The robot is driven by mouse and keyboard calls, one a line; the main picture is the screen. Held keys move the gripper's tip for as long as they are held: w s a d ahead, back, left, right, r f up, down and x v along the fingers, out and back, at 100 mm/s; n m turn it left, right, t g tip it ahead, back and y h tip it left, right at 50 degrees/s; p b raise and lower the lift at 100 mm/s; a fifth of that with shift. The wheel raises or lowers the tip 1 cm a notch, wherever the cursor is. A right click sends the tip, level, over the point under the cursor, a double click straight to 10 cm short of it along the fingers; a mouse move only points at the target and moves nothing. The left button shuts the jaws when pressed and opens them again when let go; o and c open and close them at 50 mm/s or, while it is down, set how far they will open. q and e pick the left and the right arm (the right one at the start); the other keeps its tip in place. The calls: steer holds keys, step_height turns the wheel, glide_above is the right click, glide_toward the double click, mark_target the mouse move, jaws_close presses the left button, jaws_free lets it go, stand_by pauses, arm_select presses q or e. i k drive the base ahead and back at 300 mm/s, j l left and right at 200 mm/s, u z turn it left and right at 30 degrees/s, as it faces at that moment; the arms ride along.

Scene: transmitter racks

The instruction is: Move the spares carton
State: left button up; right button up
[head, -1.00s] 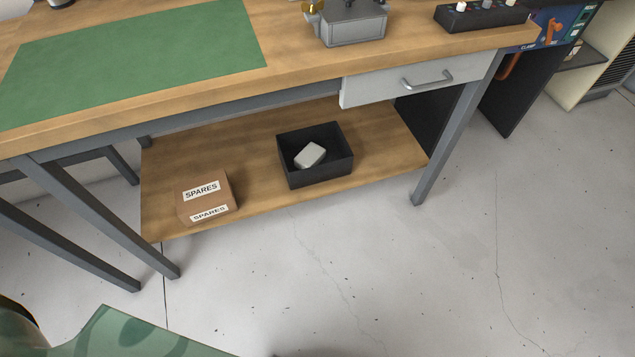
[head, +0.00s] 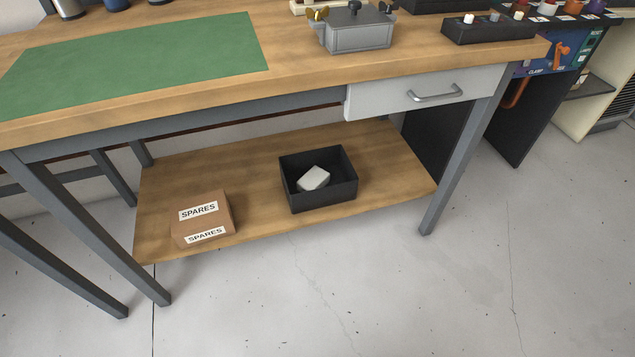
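The spares carton (head: 220,222) is a small brown box with white labels reading SPARES on its top and front. It sits on the wooden lower shelf (head: 385,180) of the workbench, near the shelf's left front corner. Neither of my grippers shows in the head view.
A black open bin (head: 322,197) with a pale object (head: 314,178) in it stands right of the carton. Grey bench legs (head: 455,165) flank the shelf. The worktop (head: 300,62) with a white drawer (head: 400,98) overhangs it. The floor (head: 400,300) in front is clear.

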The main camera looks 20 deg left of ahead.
mark_target(204, 218)
steer(key=u, duration=1.4)
steer(key=i+j+z, duration=0.1)
